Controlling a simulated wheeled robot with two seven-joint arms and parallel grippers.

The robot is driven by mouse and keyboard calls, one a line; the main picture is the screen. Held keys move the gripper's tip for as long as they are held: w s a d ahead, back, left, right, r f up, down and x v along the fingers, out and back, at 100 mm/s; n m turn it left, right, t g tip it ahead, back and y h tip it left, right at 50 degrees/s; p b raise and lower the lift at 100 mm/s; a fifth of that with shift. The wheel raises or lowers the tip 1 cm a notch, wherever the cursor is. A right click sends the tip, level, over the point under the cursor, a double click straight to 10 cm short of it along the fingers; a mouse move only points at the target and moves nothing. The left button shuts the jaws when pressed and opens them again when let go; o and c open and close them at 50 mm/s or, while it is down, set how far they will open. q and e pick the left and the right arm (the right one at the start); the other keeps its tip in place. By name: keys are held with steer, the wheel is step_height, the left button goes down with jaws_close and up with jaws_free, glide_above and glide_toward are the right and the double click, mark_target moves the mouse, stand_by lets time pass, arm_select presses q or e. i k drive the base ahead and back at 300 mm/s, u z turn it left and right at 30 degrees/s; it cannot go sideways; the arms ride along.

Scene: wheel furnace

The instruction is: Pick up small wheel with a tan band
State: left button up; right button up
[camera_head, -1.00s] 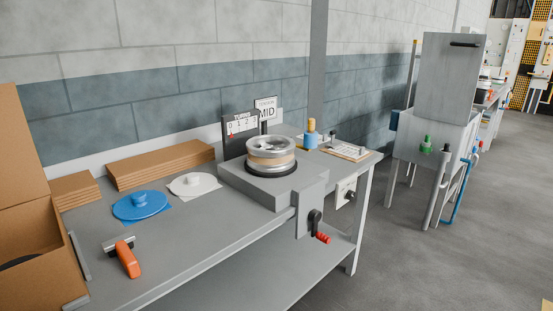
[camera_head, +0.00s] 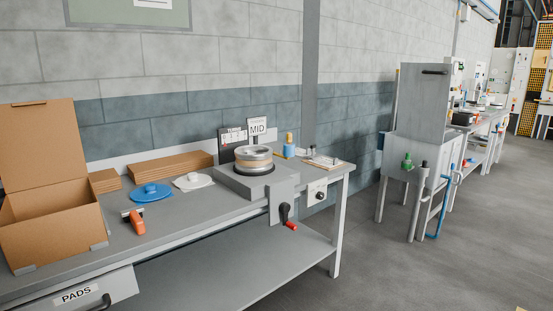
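The small wheel with a tan band (camera_head: 254,161) sits on a grey machine block (camera_head: 243,183) on the workbench. It is a silvery round wheel with a tan strip around its side and a dark ring beneath it. The wheel lies flat, its open top facing up. Neither of my grippers is in view.
The grey workbench (camera_head: 190,222) also holds an open cardboard box (camera_head: 55,232), a blue disc (camera_head: 150,193), a white disc (camera_head: 193,182), an orange-handled tool (camera_head: 137,222) and flat cardboard (camera_head: 170,166). A grey furnace-like cabinet (camera_head: 421,105) stands to the right.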

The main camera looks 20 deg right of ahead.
mark_target(250, 158)
steer(key=z, duration=0.9)
steer(key=i, duration=1.65)
steer(key=u, duration=0.35)
